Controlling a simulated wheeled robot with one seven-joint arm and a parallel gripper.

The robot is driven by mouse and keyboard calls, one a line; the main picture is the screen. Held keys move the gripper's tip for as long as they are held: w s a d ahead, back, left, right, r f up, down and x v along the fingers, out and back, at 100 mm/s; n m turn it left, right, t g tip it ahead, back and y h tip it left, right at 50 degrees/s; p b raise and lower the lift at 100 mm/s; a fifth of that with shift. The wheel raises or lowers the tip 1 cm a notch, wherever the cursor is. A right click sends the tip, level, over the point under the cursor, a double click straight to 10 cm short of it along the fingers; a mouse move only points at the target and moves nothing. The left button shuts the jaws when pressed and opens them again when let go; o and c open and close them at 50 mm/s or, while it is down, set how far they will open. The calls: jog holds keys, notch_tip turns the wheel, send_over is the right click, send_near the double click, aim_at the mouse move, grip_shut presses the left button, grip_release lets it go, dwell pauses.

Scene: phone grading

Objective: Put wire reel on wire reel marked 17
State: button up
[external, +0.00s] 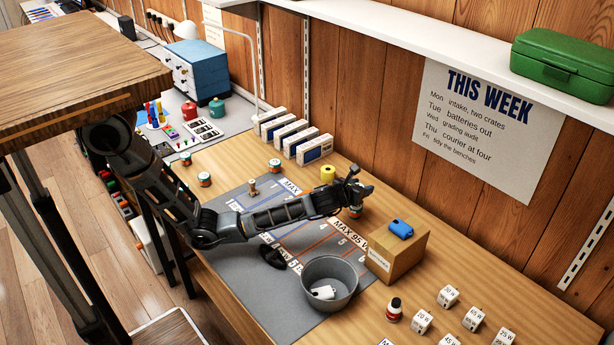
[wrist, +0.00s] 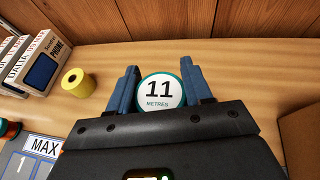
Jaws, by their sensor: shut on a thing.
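My gripper (wrist: 160,92) is shut on a wire reel (wrist: 159,91) whose white top reads "11 METRES" inside a green rim; the blue fingers press it from both sides. In the external view my gripper (external: 356,197) is at the right of the mat, and the held reel (external: 355,212) shows just below it. I cannot tell if it touches the bench. Other reels stand toward the back left: one (external: 274,165) behind the mat, one (external: 204,179) and one (external: 185,158) further left. Their numbers are too small to read, so I cannot tell which is 17.
A yellow roll (external: 327,173) stands behind my gripper, beside a row of phone boxes (external: 308,146). A cardboard box (external: 392,262) with a blue object on top and a grey bowl (external: 330,289) stand in front. A spool-like piece (external: 253,187) stands on the grey mat (external: 245,280).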

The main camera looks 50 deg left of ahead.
jog(key=shift+w+a+f, duration=0.15)
jog(key=shift+w+f, duration=0.05)
jog(key=shift+f, duration=2)
jog(key=shift+f, duration=0.1)
jog(key=o, duration=1)
jog(key=v, duration=1.2)
